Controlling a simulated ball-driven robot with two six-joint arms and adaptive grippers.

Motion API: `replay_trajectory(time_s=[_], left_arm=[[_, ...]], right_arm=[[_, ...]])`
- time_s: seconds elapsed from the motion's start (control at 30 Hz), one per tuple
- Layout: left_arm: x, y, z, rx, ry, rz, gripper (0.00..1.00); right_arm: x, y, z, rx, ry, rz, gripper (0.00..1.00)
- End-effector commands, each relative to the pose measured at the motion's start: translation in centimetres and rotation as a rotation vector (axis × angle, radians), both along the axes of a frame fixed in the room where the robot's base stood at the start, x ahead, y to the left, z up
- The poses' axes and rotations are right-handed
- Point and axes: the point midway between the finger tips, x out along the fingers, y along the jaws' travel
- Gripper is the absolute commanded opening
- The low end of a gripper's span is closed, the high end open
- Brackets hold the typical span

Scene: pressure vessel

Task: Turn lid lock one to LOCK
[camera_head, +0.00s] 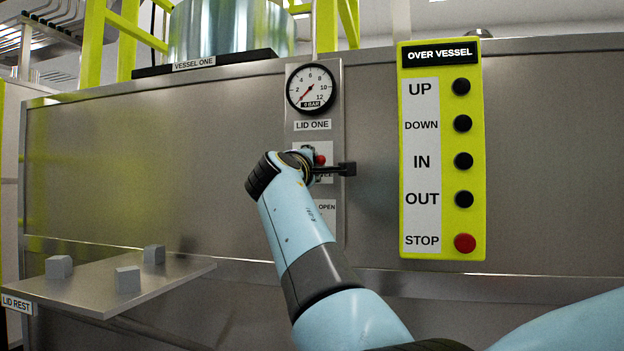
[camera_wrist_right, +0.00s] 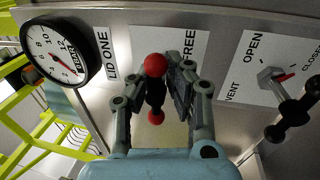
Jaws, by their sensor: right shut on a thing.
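The lid lock one handle (camera_wrist_right: 155,66) has red ball ends and a dark stem. It stands on a white plate (camera_wrist_right: 190,45) marked FREE; the LOCK word is hidden. My right gripper (camera_wrist_right: 158,92) is shut on the handle, one finger on each side of the stem. In the head view the gripper (camera_head: 316,166) is at the panel under the LID ONE label (camera_head: 312,125), mostly hidden behind my wrist. One red ball (camera_head: 320,160) shows beside it. My left gripper is not in view.
The pressure gauge (camera_head: 311,88) is above, its needle near the low end. Below the lock is the vent handle (camera_wrist_right: 288,112) with OPEN and CLOSED marks. The yellow OVER VESSEL button box (camera_head: 441,150) is at right. The LID REST shelf (camera_head: 95,285) juts out at lower left.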

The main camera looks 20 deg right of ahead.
Motion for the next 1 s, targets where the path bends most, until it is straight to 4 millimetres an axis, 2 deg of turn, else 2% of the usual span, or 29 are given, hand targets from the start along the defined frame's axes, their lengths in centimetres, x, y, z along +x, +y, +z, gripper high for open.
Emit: replay_trajectory(time_s=[0.03, 0.2, 0.7, 0.73, 0.8, 0.87, 1.0], left_arm=[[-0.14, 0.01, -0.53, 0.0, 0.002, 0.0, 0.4], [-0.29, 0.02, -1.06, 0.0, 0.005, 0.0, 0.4], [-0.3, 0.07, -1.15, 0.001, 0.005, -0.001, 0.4], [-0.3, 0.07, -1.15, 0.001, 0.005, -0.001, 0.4], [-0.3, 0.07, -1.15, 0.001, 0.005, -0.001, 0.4], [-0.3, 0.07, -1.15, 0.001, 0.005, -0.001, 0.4], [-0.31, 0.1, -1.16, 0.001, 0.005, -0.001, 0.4]], right_arm=[[-0.03, 0.15, 0.65, 0.01, -0.026, 0.005, 0.0], [-0.06, 0.13, 0.79, 0.044, -0.048, 0.006, 0.0], [-0.12, 0.04, 1.06, 0.055, -0.058, 0.004, 0.0], [-0.12, 0.04, 1.07, 0.055, -0.058, 0.004, 0.18], [-0.12, 0.03, 1.05, 0.055, -0.058, 0.004, 0.27], [-0.1, 0.02, 0.97, 0.054, -0.057, 0.003, 0.35], [-0.07, 0.01, 0.68, 0.055, -0.051, 0.002, 0.36]])
